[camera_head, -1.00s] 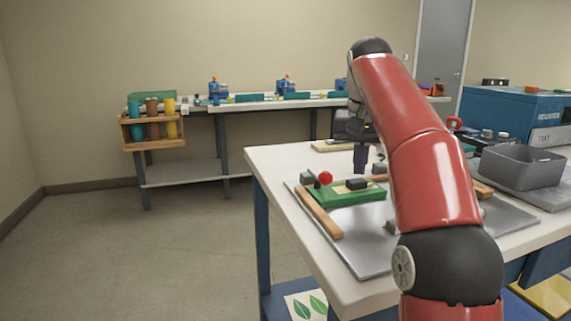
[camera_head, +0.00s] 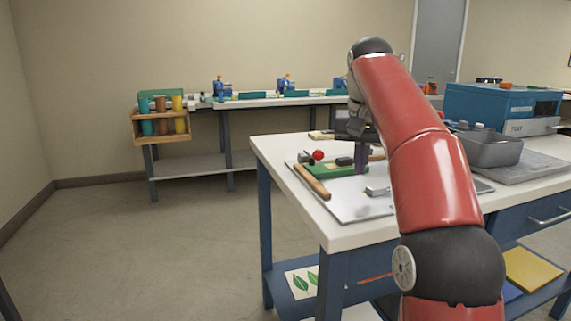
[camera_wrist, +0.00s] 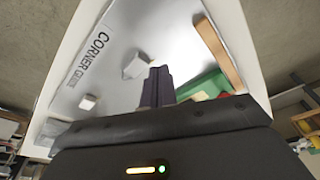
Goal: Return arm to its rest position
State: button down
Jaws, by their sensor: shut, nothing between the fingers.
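My red arm rises in front of the bench in the head view, its upper links raised and bent over toward the bench. My gripper (camera_head: 361,158) points down above the metal plate and is shut and empty. In the wrist view my gripper (camera_wrist: 159,75) shows as two dark fingers together, over the plate marked "CORNER GUIDE" (camera_wrist: 110,70). In the head view the fingers overlap the right end of a green block (camera_head: 325,171); I cannot tell the gap between them.
The white bench (camera_head: 345,238) carries a wooden bar (camera_head: 312,182), a red ball (camera_head: 318,155), a grey bin (camera_head: 490,148) and a blue laminator (camera_head: 500,106). A rack of coloured tubes (camera_head: 160,130) stands by the back bench. The floor at left is clear.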

jog(key=shift+s+a+r, duration=0.1)
jog(key=shift+s+r, duration=0.05)
jog(key=shift+s, duration=0.25)
jog(key=shift+s+a+t, duration=0.2)
jog(key=shift+s+t, duration=0.1)
jog(key=shift+s, duration=0.65)
jog(key=shift+n+t, duration=0.3)
jog(key=shift+n, duration=0.3)
jog(key=s, duration=0.2)
jog(key=s+f, duration=0.1)
jog(key=s, duration=0.1)
jog(key=s+f, duration=0.1)
jog(key=s, duration=0.1)
jog(key=shift+a, duration=0.2)
jog(key=s+f+n+t, duration=0.1)
jog(key=s+f+t, duration=0.1)
jog(key=s+f, duration=1.8)
jog(key=shift+s+d+f, duration=0.2)
jog(key=shift+s+d, duration=0.25)
jog(key=c, duration=2.1)
grip_release()
jog(key=shift+c, duration=0.2)
